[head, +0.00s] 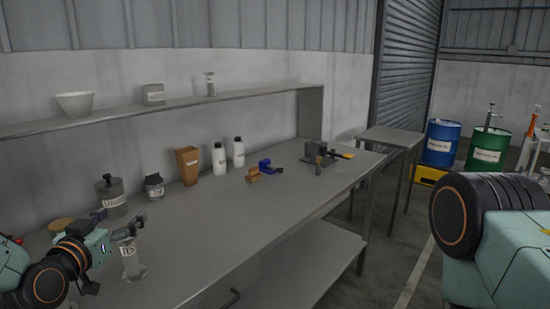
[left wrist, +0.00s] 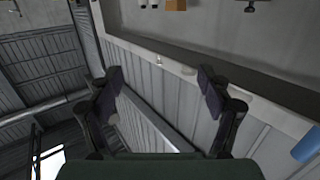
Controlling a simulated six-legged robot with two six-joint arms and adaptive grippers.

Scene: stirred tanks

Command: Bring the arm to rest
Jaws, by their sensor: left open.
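My left arm comes in at the lower left of the head view. Its gripper (head: 122,224) is over the near left part of the workbench (head: 230,222), close to a clear labelled cylinder (head: 131,262). In the picture its fingers overlap the top of this cylinder; whether they touch it I cannot tell. In the left wrist view the two dark fingers of the left gripper (left wrist: 160,92) stand wide apart with nothing between them. My right gripper does not show.
A grey lidded pot (head: 111,198), a dark jar (head: 154,187), a brown container (head: 187,167) and white bottles stand along the bench's back. A shelf (head: 200,103) runs above. A blue drum (head: 440,143) and a green drum (head: 487,150) stand at right. The bench's front middle is clear.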

